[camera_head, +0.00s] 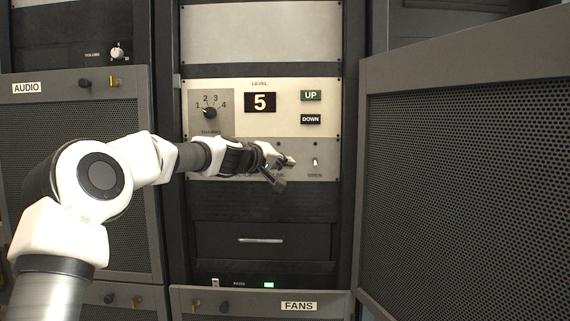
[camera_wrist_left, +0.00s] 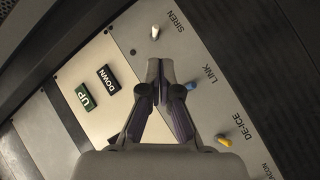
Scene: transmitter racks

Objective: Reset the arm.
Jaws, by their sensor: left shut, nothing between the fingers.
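My left arm comes in from the left in the head view. Its gripper (camera_head: 277,173) is in front of the lower switch strip (camera_head: 326,153) of the middle rack. In the wrist view the left gripper (camera_wrist_left: 160,66) is shut and empty, its fingertips over the strip between the SIREN and LINK switches. The white SIREN switch (camera_wrist_left: 154,32), the blue LINK switch (camera_wrist_left: 190,86) and the yellow DE-ICE switch (camera_wrist_left: 223,139) show there. In the head view the gripper hides part of the strip. Whether the fingers touch a switch I cannot tell. My right gripper is not in view.
Above the strip are a channel dial (camera_head: 210,112), a LEVEL display (camera_head: 260,102) reading 5, and UP (camera_head: 311,95) and DOWN (camera_head: 310,119) buttons. A mesh door (camera_head: 470,180) juts forward at right. An AUDIO panel (camera_head: 70,130) stands behind my arm at left. A FANS panel (camera_head: 250,306) is below.

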